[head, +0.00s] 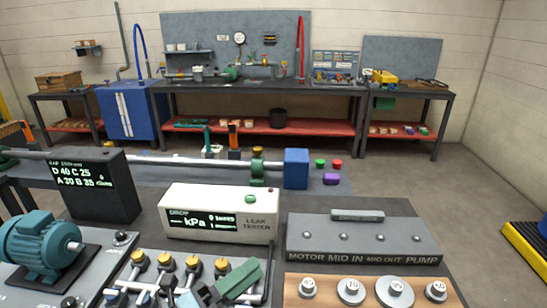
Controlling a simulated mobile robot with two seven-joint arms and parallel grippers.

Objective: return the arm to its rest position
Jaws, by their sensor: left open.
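My left gripper (222,287) appears at the bottom edge of the head view, left of centre, as a tilted green and dark blue-grey shape. It is open, and I see nothing held in it. It overlaps the right part of a grey panel with several yellow-capped fittings (165,264); I cannot tell whether it touches the panel. Most of its arm is out of view. My right gripper is not in view.
A white leak tester (218,212) stands behind the gripper. A teal motor (38,245) and black display box (97,185) are at left. A grey motor-pump box (364,240) and wooden board with round weights (323,293) are at right. Open floor (470,190) lies beyond.

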